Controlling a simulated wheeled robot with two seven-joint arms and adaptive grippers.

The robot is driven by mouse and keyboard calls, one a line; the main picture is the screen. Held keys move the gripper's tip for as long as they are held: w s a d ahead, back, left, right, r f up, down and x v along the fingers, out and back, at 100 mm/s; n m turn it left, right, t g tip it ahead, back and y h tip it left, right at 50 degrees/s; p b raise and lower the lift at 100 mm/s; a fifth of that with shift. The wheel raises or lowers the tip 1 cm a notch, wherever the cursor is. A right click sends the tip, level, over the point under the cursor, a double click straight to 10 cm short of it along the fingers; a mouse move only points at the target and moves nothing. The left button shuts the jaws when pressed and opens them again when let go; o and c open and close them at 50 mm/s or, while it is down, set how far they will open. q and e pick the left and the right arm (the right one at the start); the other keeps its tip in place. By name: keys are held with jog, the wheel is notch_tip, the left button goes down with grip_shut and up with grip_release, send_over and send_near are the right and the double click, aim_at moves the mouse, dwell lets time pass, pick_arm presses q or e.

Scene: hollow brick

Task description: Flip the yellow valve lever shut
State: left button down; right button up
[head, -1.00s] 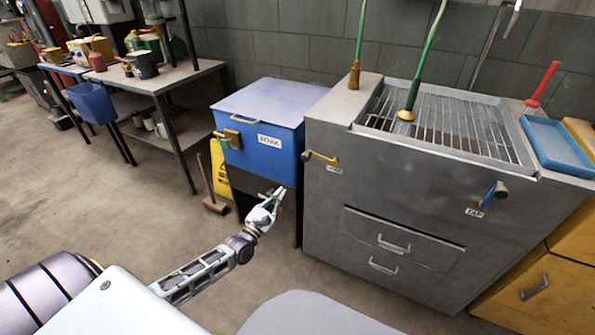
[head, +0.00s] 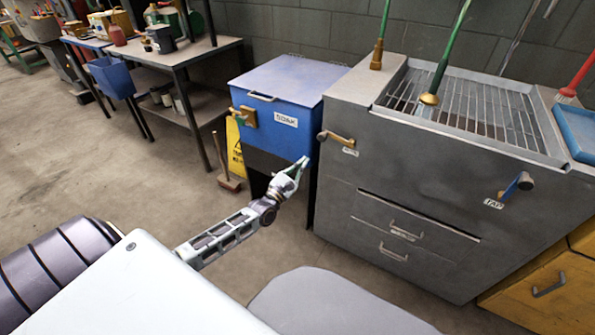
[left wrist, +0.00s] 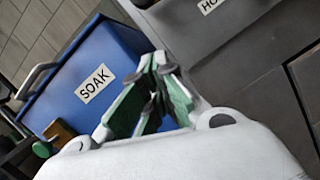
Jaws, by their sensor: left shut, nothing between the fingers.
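A yellow-brown lever (head: 337,138) sticks out of the front of the grey cabinet (head: 410,190), near its upper left corner, roughly level, with a small label below it. My left gripper (head: 303,163) is shut and empty. In the head view it appears lower and to the left of that lever, apart from it, over the lower right of the blue box (head: 290,140). In the left wrist view the closed green-padded fingers (left wrist: 155,75) point between the blue SOAK box (left wrist: 95,60) and the grey cabinet front (left wrist: 215,40). My right gripper is not in view.
A blue lever (head: 515,186) labelled TAP sits farther right on the cabinet. A brass fitting with a green handle (head: 244,117) is on the blue box. A yellow sign (head: 235,145) and a broom (head: 225,170) stand to its left. Open floor (head: 110,180) lies left.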

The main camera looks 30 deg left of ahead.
pick_arm(q)
jog(key=w+d+r, duration=0.2)
jog(key=w+r, duration=0.2)
jog(key=r, duration=0.1)
jog(key=shift+w+b, duration=0.3)
jog(key=shift+b, duration=0.1)
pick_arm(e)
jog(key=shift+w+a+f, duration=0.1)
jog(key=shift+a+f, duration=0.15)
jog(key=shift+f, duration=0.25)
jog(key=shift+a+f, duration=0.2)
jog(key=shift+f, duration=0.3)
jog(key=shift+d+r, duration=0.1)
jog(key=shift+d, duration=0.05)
pick_arm(q)
jog(key=shift+r+m+p, duration=0.25)
jog(key=shift+m+p, duration=0.15)
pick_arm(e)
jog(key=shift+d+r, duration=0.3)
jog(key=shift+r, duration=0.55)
pick_arm(q)
jog(key=shift+a+r, duration=0.1)
jog(key=shift+r, duration=0.05)
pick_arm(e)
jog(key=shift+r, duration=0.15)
